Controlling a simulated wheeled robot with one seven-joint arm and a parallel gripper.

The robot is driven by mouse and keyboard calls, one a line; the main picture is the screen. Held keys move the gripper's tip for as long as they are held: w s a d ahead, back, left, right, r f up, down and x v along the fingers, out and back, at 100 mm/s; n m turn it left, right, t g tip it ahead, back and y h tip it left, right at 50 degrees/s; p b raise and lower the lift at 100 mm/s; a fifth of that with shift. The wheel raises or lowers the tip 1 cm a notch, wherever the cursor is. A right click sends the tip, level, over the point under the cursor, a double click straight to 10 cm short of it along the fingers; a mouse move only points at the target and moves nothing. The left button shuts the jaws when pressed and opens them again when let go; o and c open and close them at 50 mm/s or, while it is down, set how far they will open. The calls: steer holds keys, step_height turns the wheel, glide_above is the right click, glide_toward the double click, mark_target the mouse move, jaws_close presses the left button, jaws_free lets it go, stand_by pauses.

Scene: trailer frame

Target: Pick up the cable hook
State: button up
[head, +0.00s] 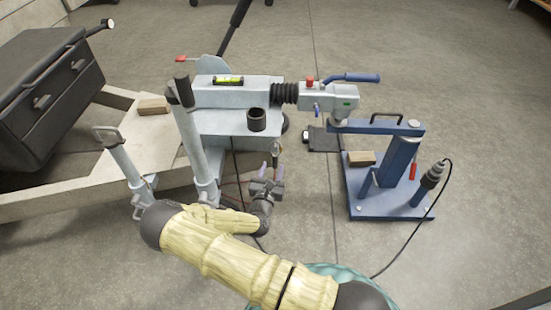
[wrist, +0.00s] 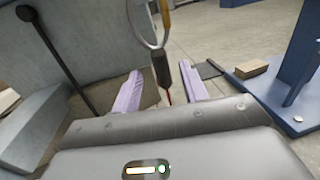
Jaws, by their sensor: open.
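The cable hook seems to be the small dark piece with a metal and yellow loop (head: 276,151), hanging just below the front of the grey trailer coupling in the head view. In the wrist view its dark lower body (wrist: 161,70) hangs upright under the loop, with a thin red piece below it. My gripper (head: 271,172) is just below and in front of it. The two pale purple fingers are open, and in the wrist view (wrist: 160,90) the dark body appears between them. I cannot tell how far it lies beyond the fingertips. Nothing is gripped.
The grey trailer frame (head: 235,95) carries a black cup (head: 257,119) and a yellow level (head: 228,80). A grey jack post (head: 190,140) stands left of my gripper. A blue stand (head: 390,185) with a wooden block (head: 361,158) is on the right.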

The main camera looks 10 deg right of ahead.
mark_target(274, 162)
steer(key=b+x, duration=0.1)
steer(key=x, duration=0.1)
steer(key=b+x, duration=0.1)
steer(key=b, duration=0.1)
steer(key=shift+w+d+r, duration=0.2)
steer(key=shift+w, duration=0.2)
steer(key=shift+w+d+r+b, duration=0.2)
steer(key=shift+w+b, duration=0.1)
steer(key=shift+w, duration=0.2)
jaws_close()
